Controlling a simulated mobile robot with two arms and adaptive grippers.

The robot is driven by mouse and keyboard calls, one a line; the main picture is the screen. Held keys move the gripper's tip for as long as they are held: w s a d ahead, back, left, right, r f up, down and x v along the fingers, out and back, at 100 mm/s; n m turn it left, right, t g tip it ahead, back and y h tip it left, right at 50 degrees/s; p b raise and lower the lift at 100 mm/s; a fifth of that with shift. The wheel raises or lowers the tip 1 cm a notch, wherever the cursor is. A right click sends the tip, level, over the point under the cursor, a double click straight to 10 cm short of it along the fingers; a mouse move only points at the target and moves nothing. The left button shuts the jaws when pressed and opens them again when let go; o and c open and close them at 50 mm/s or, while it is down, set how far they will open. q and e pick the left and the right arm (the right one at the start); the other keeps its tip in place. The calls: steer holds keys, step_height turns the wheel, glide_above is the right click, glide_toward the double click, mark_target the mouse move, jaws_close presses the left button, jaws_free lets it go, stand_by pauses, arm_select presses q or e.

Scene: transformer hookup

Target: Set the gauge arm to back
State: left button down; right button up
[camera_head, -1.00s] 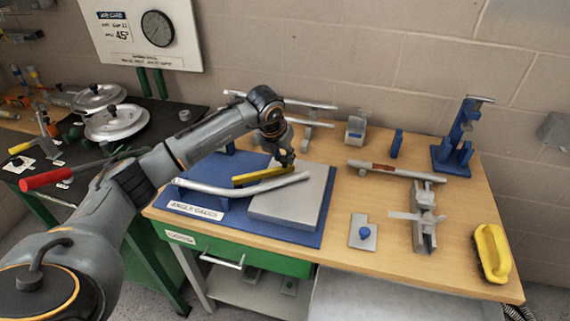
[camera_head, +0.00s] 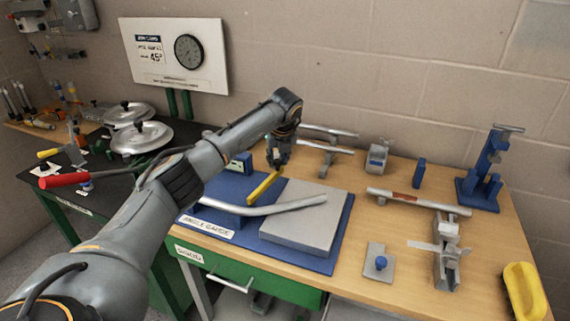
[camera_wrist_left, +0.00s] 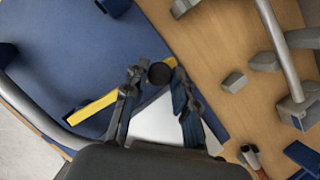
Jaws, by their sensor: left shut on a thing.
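The yellow gauge arm (camera_head: 263,187) is on the blue angle gauge board (camera_head: 325,265) and slants up toward the back right. My left gripper (camera_head: 277,163) is at its far end. In the left wrist view the fingers (camera_wrist_left: 157,75) close around a round dark knob (camera_wrist_left: 160,73) at the end of the yellow gauge arm (camera_wrist_left: 98,106). A bent silver tube (camera_head: 275,208) lies across the gauge and over the grey block (camera_head: 305,227). The gripper hides the arm's far end in the head view. My right gripper is out of view.
A small blue block with a display (camera_head: 242,163) stands behind the gauge. Silver tubes on stands (camera_head: 328,147) are at the back. A blue fixture (camera_head: 485,175) and a yellow-handled tool (camera_head: 524,292) are at the right. A wall board with a dial (camera_head: 178,55) hangs behind.

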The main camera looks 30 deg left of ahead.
arm_select(q)
steer(key=shift+a+n, duration=0.7)
steer(key=shift+a, duration=0.05)
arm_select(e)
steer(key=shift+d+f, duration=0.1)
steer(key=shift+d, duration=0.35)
arm_select(q)
steer(key=c, duration=1.1)
jaws_free()
steer(key=shift+g, duration=0.3)
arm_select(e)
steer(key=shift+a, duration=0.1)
arm_select(q)
steer(key=shift+r, duration=0.1)
steer(key=v, duration=1.1)
steer(key=shift+s+d+r, duration=0.2)
steer(key=shift+d+r, duration=0.05)
steer(key=shift+r, duration=0.1)
steer(key=shift+f, duration=0.1)
